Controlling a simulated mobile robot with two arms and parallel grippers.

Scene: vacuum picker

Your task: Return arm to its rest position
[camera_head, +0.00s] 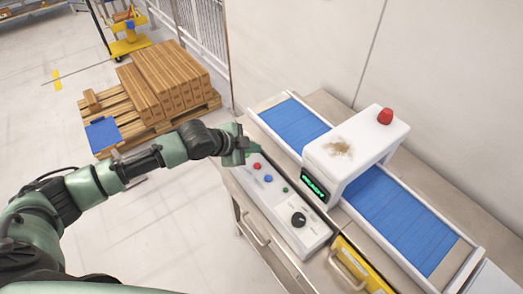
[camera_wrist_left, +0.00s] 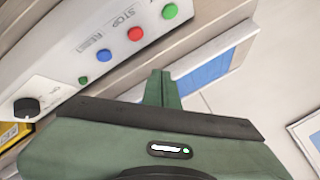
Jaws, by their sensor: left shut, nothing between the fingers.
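My left arm comes in from the left in the head view. Its gripper (camera_head: 244,148) is at the far end of the white control panel (camera_head: 288,211), over or beside it. I cannot tell whether it touches. In the left wrist view the fingers (camera_wrist_left: 161,88) are together and empty, pointing toward the panel's edge. That view shows a green button (camera_wrist_left: 170,11), a red button (camera_wrist_left: 135,34), a blue button (camera_wrist_left: 104,55), a small green light (camera_wrist_left: 85,80) and a black knob (camera_wrist_left: 26,108). In the head view the gripper hides the larger green button. My right gripper is out of view.
A white scanner arch (camera_head: 350,150) with a red lamp and a green "READY" display spans a blue conveyor (camera_head: 405,222). A yellow drawer (camera_head: 357,266) is at the front. Boxes (camera_head: 165,80) are stacked on a wooden pallet (camera_head: 128,137). Open floor (camera_head: 165,230) lies left of the cabinet.

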